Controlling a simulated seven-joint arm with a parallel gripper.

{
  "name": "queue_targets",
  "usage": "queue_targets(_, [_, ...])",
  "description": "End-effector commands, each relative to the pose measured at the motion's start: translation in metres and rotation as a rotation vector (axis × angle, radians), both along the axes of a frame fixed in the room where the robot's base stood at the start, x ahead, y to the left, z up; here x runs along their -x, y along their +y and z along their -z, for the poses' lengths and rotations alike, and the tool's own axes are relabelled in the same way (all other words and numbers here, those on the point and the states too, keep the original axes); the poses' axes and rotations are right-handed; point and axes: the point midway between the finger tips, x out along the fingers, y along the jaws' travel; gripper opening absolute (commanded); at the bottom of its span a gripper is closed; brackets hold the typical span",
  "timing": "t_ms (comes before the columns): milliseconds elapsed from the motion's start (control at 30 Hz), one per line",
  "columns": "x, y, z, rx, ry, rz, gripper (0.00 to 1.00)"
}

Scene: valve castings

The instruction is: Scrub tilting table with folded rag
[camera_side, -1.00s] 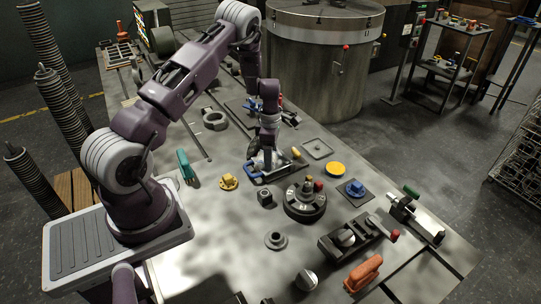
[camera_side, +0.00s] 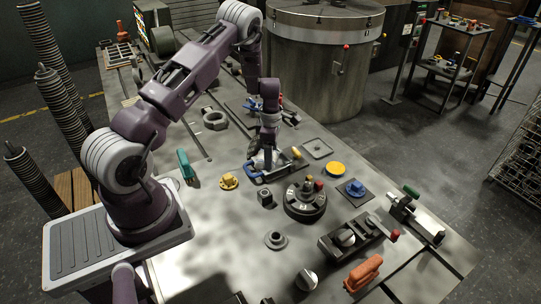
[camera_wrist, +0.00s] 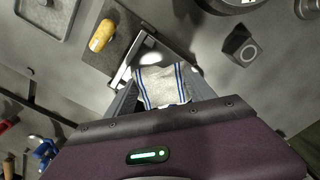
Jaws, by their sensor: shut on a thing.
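My gripper (camera_side: 264,160) points down over the middle of the bench. It is shut on a folded rag (camera_wrist: 161,86), light grey with blue stripes, which shows between the fingers in the wrist view. A low dark plate with a pale metal edge, apparently the tilting table (camera_wrist: 122,40), lies just beyond the rag. A yellow handle (camera_wrist: 102,35) is on it, also seen in the side view (camera_side: 296,152). The gripper and rag hide part of the plate. I cannot tell whether the rag touches its surface.
A dark round fixture (camera_side: 305,203) stands in front of the gripper, with a small dark block (camera_side: 265,196) to its left. A yellow disc (camera_side: 334,168) and a square tray (camera_side: 317,149) lie to the right. A teal-handled tool (camera_side: 185,166) lies left. The near-left bench is mostly clear.

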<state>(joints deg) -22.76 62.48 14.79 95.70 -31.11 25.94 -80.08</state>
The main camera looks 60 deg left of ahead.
Motion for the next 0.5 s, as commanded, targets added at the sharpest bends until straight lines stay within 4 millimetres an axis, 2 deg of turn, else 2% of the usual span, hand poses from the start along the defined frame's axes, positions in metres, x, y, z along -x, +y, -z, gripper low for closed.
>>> queue_targets(300, [0.012,-0.014,0.002,0.001,0.001,0.000,0.25])
queue_targets(500, [0.013,-0.014,0.003,0.002,0.002,0.001,0.25])
